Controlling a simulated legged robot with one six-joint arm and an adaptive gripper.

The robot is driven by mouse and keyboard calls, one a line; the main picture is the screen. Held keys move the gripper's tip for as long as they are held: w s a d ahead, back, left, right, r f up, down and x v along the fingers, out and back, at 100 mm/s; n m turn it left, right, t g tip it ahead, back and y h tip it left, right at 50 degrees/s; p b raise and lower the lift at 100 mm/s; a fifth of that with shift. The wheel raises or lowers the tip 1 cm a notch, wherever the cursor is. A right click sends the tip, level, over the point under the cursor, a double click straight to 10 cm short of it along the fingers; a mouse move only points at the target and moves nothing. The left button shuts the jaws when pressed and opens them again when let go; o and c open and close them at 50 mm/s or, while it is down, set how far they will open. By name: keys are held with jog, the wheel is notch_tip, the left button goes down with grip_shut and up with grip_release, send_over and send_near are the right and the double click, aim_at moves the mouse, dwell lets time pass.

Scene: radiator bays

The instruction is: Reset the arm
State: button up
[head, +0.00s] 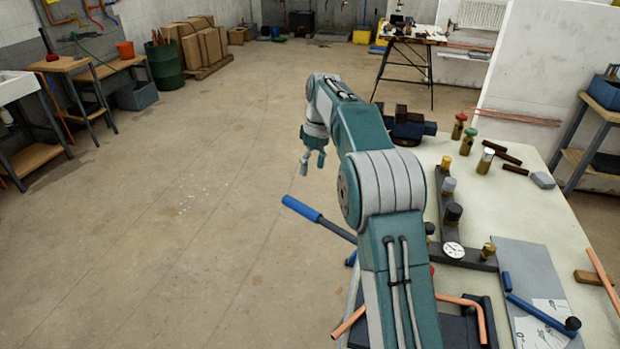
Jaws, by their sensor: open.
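My arm rises from the bottom of the head view and bends at a large grey joint. It reaches forward and then down. My gripper (313,160) hangs at the end, pointing down over open floor, left of the workbench (522,205). Its fingers are apart with nothing between them. The arm hides part of the bench's left edge.
The bench holds valves (459,126), a manifold with a gauge (453,250), a dark vise (407,128) and a pipe bender (540,312). A blue-handled lever (302,208) juts out over the floor. The floor (190,210) to the left is clear.

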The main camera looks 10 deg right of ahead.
jog(key=shift+r, duration=0.15)
jog(key=s+a+r+m+t+h, duration=0.1)
jog(key=s+r+m+t, duration=0.1)
jog(key=s+r, duration=0.5)
jog(key=s+a+r+m+t, duration=0.15)
jog(key=s+r, duration=0.25)
jog(key=s, duration=0.7)
jog(key=s+f+m+t, duration=0.1)
jog(key=s+f, duration=0.2)
jog(key=s, duration=0.7)
jog(key=s+f+m+t, duration=0.2)
jog(key=s+f, duration=0.1)
jog(key=s, duration=0.7)
jog(key=shift+f+h, duration=0.2)
jog(key=shift+h, duration=0.2)
jog(key=shift+d+m, duration=0.15)
jog(key=shift+m, duration=0.1)
